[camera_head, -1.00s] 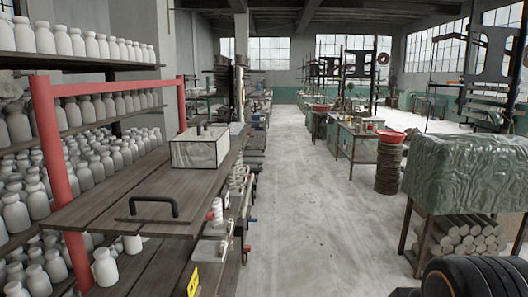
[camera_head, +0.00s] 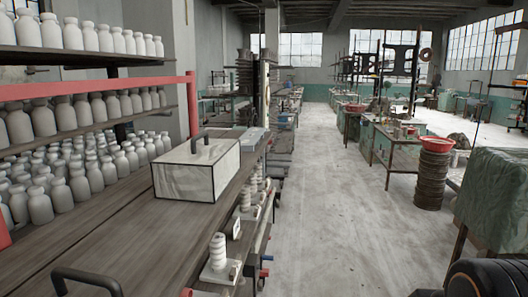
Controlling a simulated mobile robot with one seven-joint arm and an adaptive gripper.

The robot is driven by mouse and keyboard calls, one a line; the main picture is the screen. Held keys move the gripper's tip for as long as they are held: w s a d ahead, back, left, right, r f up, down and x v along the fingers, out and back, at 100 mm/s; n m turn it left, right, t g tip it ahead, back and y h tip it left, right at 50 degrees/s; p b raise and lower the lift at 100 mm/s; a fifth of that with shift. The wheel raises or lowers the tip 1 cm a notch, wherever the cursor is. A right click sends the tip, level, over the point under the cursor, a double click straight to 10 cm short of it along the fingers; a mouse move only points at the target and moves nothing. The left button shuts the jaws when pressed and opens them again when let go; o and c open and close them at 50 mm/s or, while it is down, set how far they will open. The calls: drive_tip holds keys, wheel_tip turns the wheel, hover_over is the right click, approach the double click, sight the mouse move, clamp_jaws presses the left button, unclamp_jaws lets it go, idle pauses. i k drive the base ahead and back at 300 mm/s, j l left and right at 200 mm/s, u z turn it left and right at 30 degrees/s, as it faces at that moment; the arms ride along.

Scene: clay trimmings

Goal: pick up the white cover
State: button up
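A white box-shaped thing with dark edges, which looks like the white cover (camera_head: 198,171), stands on a long wooden bench (camera_head: 125,240) left of centre. A dark handle (camera_head: 200,142) rises from its top. Its far sides and whatever may be under it are hidden. My gripper is not in view; only a dark rounded part, probably of my arm, shows at the bottom right.
Shelves of white bottles (camera_head: 38,205) and a red frame (camera_head: 110,86) line the bench's left. A black handle (camera_head: 86,278) lies on the near bench. Spools (camera_head: 218,252) stand along its right edge. The central floor (camera_head: 340,215) is clear. A green-draped stand (camera_head: 492,200) is at right.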

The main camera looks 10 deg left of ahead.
sight(199, 169)
drive_tip(key=i+l+u, duration=0.1)
drive_tip(key=i+u, duration=0.25)
drive_tip(key=i+l+u, duration=0.25)
drive_tip(key=i+u, duration=0.15)
drive_tip(key=i+l+u, duration=0.3)
drive_tip(key=u, duration=0.15)
drive_tip(key=i+l+u, duration=0.55)
drive_tip(key=l+u, duration=0.35)
